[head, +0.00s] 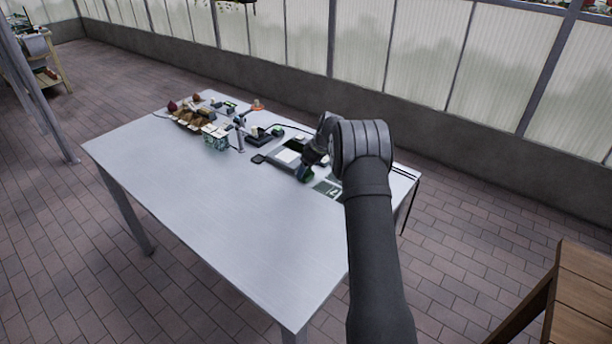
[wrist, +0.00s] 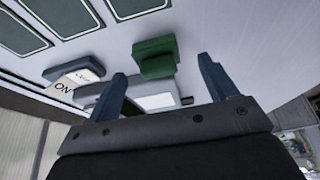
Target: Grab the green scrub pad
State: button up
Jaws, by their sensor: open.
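The green scrub pad (wrist: 155,57) is a dark green block on the white table in the wrist view. It shows between and beyond the two blue-grey fingers of my gripper (wrist: 162,68). The fingers are apart, with nothing held between them. I cannot tell from this view how far the tips are from the pad. In the head view my gripper (head: 306,170) is low over the right part of the table, and the arm hides part of that area. The pad is hard to make out there.
The white table (head: 190,190) is clear at its front and left. A pale grey device (wrist: 160,100) lies by the pad, with a small white label card (wrist: 80,76) nearby. Several small items, including a patterned box (head: 216,141), crowd the table's back. A wooden bench (head: 580,290) stands at right.

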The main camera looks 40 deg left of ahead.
jog(key=shift+x, duration=1.9)
jog(key=shift+w+a, duration=0.15)
jog(key=shift+a, duration=0.05)
jog(key=shift+c, duration=0.5)
jog(key=c, duration=1)
jog(key=shift+o, duration=0.2)
jog(key=shift+r, duration=0.1)
